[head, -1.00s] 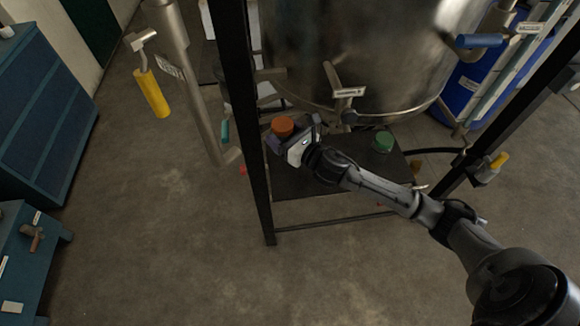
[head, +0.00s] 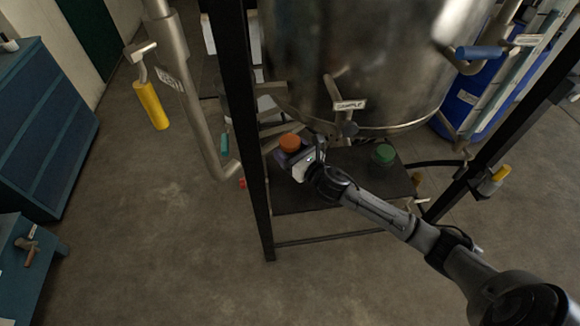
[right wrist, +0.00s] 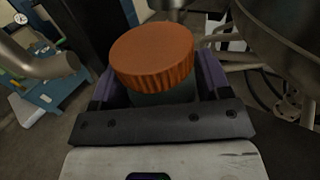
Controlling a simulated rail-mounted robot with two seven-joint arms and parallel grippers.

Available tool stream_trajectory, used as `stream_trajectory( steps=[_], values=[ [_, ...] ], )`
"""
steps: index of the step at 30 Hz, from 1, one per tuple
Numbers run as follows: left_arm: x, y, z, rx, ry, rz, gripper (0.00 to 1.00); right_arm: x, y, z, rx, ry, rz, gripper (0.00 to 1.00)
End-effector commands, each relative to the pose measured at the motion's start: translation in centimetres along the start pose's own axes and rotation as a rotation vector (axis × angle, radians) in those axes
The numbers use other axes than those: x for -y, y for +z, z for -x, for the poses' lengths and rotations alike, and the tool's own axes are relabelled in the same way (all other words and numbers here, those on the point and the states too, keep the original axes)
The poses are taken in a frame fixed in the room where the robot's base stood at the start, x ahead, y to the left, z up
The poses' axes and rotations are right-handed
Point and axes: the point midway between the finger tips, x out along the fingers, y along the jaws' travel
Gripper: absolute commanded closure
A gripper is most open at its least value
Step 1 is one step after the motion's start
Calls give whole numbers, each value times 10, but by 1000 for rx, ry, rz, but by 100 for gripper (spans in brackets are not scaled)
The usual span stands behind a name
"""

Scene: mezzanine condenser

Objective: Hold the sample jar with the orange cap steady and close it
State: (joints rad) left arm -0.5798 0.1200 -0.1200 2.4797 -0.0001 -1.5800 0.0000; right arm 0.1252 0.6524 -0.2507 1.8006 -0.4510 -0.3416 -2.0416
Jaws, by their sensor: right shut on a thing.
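The sample jar's orange cap (head: 290,142) shows in the head view at the near left of the dark shelf under the tank. In the right wrist view the orange cap (right wrist: 153,55) sits on top of the grey-green jar body (right wrist: 165,97). My right gripper (head: 288,156) is shut on the jar, with its purple fingers on both sides below the cap. The jar looks roughly upright. I cannot tell how tightly the cap sits. The jar's lower part is hidden by the gripper. My left gripper is not in view.
A green-capped jar (head: 384,154) stands on the dark shelf (head: 340,185). The steel tank (head: 350,60) with its sample valve hangs close above. A black frame post (head: 250,130) stands just left of my right gripper. Open floor lies in front.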

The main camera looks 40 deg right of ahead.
Motion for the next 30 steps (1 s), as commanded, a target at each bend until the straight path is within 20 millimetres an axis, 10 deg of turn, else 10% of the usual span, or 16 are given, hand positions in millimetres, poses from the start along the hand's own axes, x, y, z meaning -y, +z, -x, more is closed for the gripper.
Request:
stream_trajectory(
  steps=[30],
  values=[
    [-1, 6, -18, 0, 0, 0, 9, 0, -56, 0, 1, 0, 1, 96]
  ],
)
